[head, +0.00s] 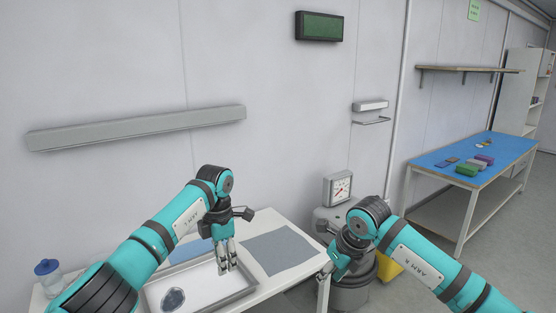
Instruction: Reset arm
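My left arm (155,250) comes in from the left and bends down over the table. Its gripper (228,268) points down above the right part of a shallow tray, with no object visible in it. The fingers look close together, and I cannot tell whether they are open or shut. My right arm (425,262) comes in from the right. Its gripper (328,273) hangs by the table's right edge, partly hidden by its own wrist, and its finger state is unclear.
The tray (243,293) holds a round glassy item (173,299). A grey mat (282,250) lies right of it, and a blue-lidded jar (47,275) stands left. A dial gauge (338,189) and a grey bin (350,297) are beyond. A blue-topped table (432,159) stands far right.

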